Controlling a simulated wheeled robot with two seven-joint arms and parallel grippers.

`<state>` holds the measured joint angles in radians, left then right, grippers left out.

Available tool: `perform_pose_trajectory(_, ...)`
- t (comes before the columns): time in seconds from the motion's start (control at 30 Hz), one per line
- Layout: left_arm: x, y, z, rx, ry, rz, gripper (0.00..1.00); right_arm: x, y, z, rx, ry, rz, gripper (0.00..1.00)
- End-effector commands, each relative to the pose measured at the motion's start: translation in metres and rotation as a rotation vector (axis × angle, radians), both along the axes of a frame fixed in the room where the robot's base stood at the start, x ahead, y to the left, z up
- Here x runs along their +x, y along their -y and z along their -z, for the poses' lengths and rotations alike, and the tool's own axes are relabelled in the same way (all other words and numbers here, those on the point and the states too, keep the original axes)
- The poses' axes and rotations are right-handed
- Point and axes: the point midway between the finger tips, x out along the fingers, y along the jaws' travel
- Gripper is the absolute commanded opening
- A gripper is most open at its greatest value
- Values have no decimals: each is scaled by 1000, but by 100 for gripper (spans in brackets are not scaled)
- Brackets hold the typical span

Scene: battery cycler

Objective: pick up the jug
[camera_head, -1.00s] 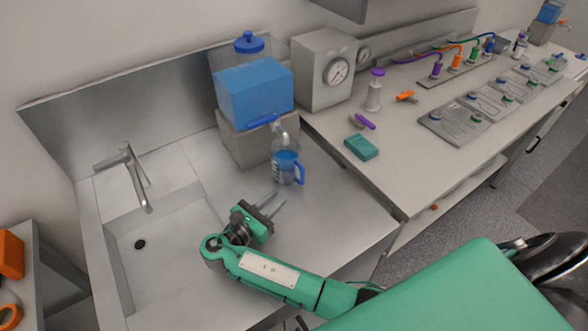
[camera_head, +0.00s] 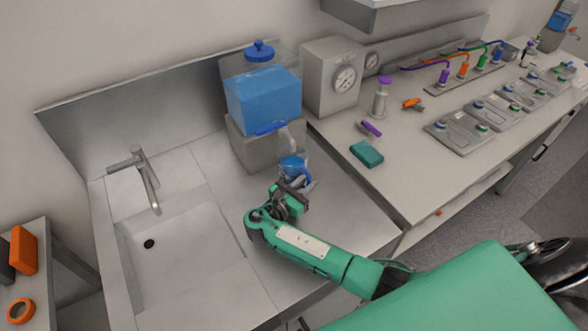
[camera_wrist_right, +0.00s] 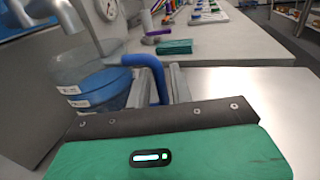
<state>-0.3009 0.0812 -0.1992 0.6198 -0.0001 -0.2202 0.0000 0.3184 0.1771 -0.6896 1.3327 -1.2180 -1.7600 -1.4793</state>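The jug (camera_head: 293,166) is clear with blue contents and a blue handle. It stands on the counter under the spout of the blue dispenser (camera_head: 264,102). My right gripper (camera_head: 297,186) is at the jug's near side and hides part of it. In the right wrist view the jug (camera_wrist_right: 92,82) is at the left. Its blue handle (camera_wrist_right: 157,78) stands between the fingers of my right gripper (camera_wrist_right: 160,88), which look open around it; whether they touch it is hard to tell. My left gripper is not in view.
A sink (camera_head: 180,245) with a tap (camera_head: 146,178) lies left of my right arm. A gauge box (camera_head: 332,80) stands behind right. A teal block (camera_head: 367,153) and a purple-topped bottle (camera_head: 381,98) are on the right bench. The counter right of the jug is clear.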

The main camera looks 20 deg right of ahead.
Motion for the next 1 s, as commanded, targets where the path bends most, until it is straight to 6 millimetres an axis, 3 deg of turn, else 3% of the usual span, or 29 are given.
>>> perform_pose_trajectory(0.03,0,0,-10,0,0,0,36,4,9,-6,-3,-1,2,22)
perform_pose_trajectory(0.13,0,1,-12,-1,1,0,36,9,21,-3,-2,-2,1,22)
perform_pose_trajectory(0.37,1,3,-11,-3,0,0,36,11,25,0,1,-2,-1,22)
perform_pose_trajectory(0.4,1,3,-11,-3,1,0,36,11,25,0,1,-1,-1,20)
perform_pose_trajectory(0.5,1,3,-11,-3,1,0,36,11,25,0,1,-1,-1,0)
perform_pose_trajectory(1.0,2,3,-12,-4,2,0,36,11,25,-2,0,1,-1,0)
